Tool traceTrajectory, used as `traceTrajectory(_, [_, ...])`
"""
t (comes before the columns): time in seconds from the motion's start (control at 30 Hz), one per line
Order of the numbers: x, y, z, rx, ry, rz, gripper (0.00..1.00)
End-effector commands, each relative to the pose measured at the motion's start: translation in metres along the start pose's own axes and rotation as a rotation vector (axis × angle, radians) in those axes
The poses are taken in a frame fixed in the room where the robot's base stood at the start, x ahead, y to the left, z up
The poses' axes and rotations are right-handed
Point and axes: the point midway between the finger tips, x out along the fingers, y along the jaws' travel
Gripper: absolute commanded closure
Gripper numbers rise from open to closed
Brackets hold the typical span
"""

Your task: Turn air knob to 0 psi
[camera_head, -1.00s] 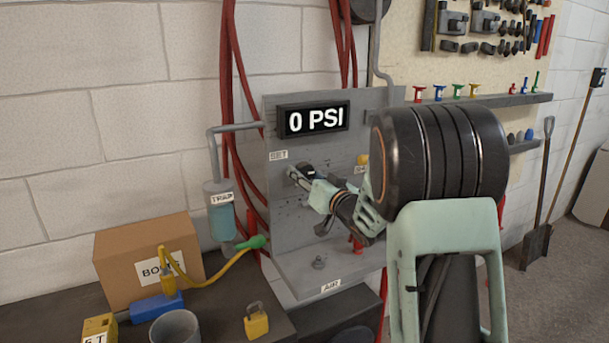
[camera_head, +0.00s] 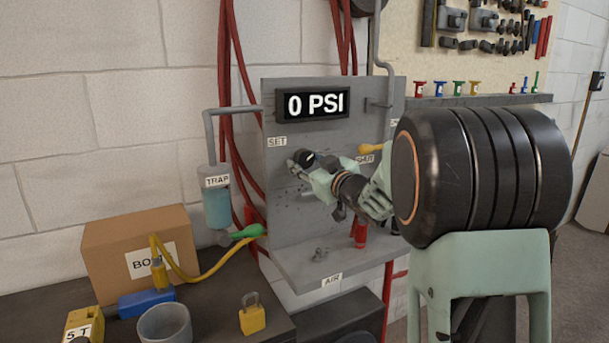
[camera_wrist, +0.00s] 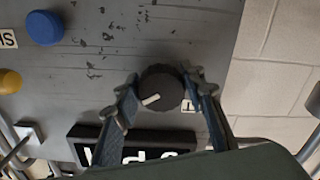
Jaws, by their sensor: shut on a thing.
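The air knob (camera_wrist: 161,87) is a dark round knob on the grey panel, seen from above its face in the wrist view. A short white pointer mark on it points to the lower left of that view. My gripper (camera_head: 303,160) is at the panel near the SET label (camera_head: 277,142), and its two fingers (camera_wrist: 163,92) stand on either side of the knob, shut on it. In the head view the gripper mostly hides the knob. The display (camera_head: 313,104) above it reads 0 PSI; it is partly cut off in the wrist view (camera_wrist: 130,147).
The TRAP cylinder (camera_head: 217,208) hangs at left. A cardboard box (camera_head: 137,247), yellow padlock (camera_head: 252,314) and grey cup (camera_head: 165,324) stand on the bench below.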

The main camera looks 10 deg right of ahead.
Motion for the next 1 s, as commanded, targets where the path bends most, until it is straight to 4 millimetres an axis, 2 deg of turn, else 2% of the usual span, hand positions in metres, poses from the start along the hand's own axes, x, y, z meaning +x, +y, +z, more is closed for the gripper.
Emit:
traceTrajectory(0.03, [-0.0002, -0.0011, 0.0046, -0.045, 0.002, 0.001, 0.87])
traceTrajectory(0.6, [-0.0002, 0.0021, 0.0030, -0.584, 0.000, 0.001, 0.87])
traceTrajectory(1.0, [-0.0001, 0.0036, 0.0005, -0.882, -0.001, 0.000, 0.87])
